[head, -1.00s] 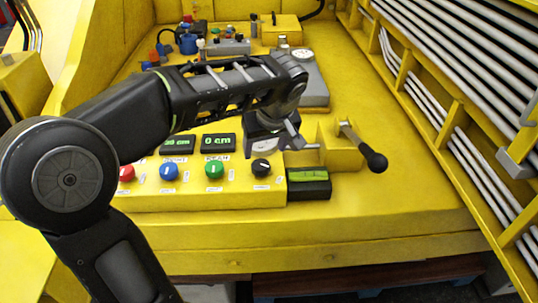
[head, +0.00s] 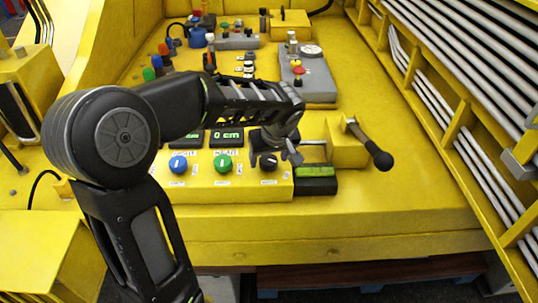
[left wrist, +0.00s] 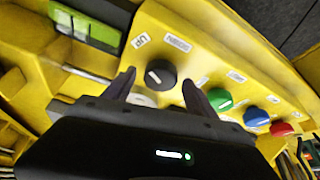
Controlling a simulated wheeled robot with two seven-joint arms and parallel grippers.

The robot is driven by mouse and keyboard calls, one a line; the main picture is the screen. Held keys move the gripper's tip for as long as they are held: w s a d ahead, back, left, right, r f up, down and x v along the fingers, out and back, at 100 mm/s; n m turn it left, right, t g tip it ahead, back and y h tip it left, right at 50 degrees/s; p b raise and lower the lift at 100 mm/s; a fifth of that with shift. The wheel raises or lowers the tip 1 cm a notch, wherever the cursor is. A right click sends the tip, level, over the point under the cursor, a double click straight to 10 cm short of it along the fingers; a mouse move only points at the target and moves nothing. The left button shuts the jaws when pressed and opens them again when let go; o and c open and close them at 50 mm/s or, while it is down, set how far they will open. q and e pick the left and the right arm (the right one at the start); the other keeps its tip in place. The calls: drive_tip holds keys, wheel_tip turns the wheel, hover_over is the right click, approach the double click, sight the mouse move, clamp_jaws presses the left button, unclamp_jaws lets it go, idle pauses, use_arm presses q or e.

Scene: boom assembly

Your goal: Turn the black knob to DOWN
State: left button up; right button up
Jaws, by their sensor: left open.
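The black knob (head: 268,162) sits at the right end of the yellow control panel (head: 240,186), with a white pointer line on its face. In the left wrist view the black knob (left wrist: 160,74) shows between and just beyond the fingertips of my left gripper (left wrist: 158,82), near labels, one reading UP (left wrist: 141,40). My left gripper (head: 275,158) is open around or just short of the knob; I cannot tell whether a finger touches it. The DOWN label cannot be read. My right gripper is not in view.
Green (head: 223,164) and blue (head: 178,165) knobs stand left of the black one. A green-lit display box (head: 316,180) and a black-handled lever (head: 378,157) are to its right.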

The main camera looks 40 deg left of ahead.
use_arm(q)
drive_tip(key=shift+c, duration=0.4)
drive_tip(key=c, duration=1.3)
